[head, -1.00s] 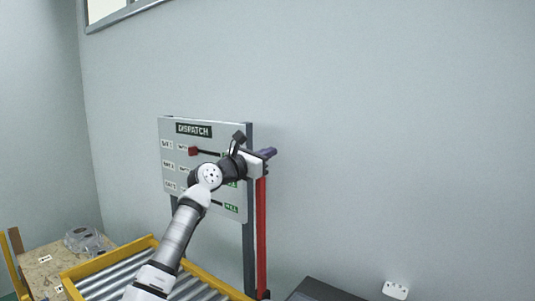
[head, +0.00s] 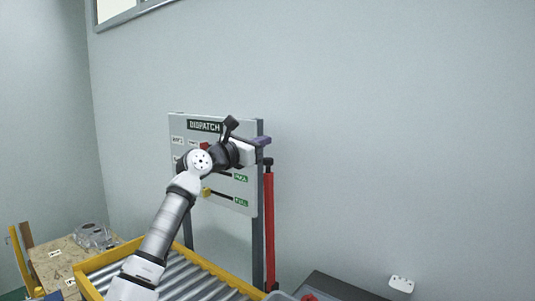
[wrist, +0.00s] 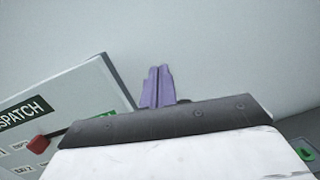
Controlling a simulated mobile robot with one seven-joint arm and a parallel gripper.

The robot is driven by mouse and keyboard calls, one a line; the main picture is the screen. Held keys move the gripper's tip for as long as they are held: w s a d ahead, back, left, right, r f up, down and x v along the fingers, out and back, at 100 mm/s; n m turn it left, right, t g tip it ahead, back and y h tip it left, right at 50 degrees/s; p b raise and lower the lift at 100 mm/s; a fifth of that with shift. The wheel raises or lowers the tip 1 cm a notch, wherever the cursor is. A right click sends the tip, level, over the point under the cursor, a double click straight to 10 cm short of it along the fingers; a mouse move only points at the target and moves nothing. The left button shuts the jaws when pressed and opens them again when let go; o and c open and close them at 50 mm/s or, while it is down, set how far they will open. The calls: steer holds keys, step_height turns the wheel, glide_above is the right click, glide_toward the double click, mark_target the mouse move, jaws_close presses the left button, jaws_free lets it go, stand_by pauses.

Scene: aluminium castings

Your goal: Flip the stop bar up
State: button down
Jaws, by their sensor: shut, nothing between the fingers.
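A long red bar (head: 269,225), which I take for the stop bar, stands upright beside the right post of the dispatch board. Its black top end shows in the head view. My gripper (head: 262,141) has purple fingers, close together and empty, just above the bar's top in the picture. I cannot tell the depth gap between them. In the wrist view the shut fingers (wrist: 157,88) point at the plain wall, right of the board. The red bar cannot be made out there.
The dispatch board (head: 180,122) has sliders with a red knob (wrist: 38,144) and a yellow knob (head: 206,192); my arm hides part of it. A yellow-framed roller conveyor (head: 200,285) lies below. A wooden table (head: 60,270) is at left, a dark surface (head: 335,288) at lower right.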

step_height(320, 180, up, 6)
steer(key=s+a+b, duration=0.1)
steer(key=s+a, duration=0.1)
steer(key=shift+s+a+f+b, duration=0.2)
steer(key=shift+s+a+b, duration=0.1)
steer(key=shift+s, duration=0.05)
